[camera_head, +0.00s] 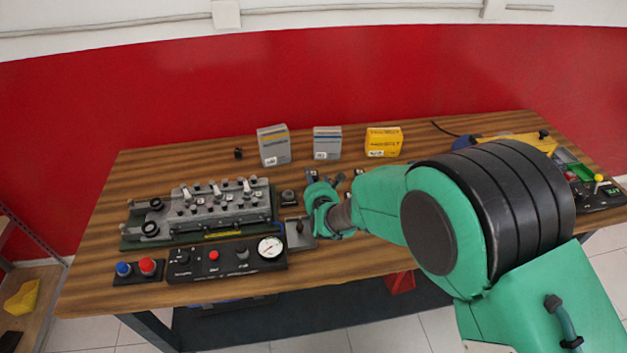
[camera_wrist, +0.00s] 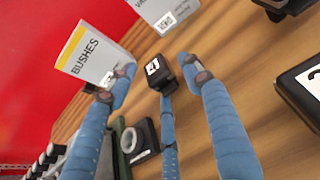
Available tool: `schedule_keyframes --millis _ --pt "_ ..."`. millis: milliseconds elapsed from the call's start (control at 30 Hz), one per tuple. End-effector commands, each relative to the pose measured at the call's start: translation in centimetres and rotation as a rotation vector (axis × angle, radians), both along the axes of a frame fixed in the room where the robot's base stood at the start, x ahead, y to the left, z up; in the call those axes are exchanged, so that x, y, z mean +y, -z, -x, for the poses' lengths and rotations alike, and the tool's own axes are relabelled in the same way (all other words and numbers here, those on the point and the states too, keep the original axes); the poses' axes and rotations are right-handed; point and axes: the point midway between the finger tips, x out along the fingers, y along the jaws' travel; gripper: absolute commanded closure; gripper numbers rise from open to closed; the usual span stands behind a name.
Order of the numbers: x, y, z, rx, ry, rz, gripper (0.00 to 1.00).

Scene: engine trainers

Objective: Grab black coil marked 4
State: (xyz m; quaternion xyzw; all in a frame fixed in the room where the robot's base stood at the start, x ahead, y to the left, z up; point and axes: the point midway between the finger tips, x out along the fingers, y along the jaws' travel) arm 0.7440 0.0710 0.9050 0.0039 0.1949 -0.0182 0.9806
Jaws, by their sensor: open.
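The black coil marked 4 (camera_wrist: 164,76) is a small dark block with a white label, standing on the wooden table in the wrist view. My gripper (camera_wrist: 160,84) is open, its blue fingers spread on both sides of the coil, with a third finger below it in the picture. The lower part of the coil is partly covered by that finger. I cannot tell whether any finger touches it. In the head view my gripper (camera_head: 325,190) is low over the middle of the table, and small dark shapes around it cannot be told apart.
A box labelled BUSHES (camera_wrist: 90,58) is close to the left finger. A grey box (camera_head: 327,143) and a yellow box (camera_head: 384,142) stand behind. A black block with a grey ring (camera_wrist: 138,140) is near my fingers. The engine head (camera_head: 205,206) and gauge panel (camera_head: 228,260) are left.

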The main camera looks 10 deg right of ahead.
Motion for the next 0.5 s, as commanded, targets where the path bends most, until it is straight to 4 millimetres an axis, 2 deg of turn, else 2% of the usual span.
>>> schedule_keyframes --millis 167,500 --pt "-0.03 0.35 -0.69 0.001 0.000 0.000 0.50" --pt "-0.03 0.30 -0.71 0.001 0.000 0.000 0.50"
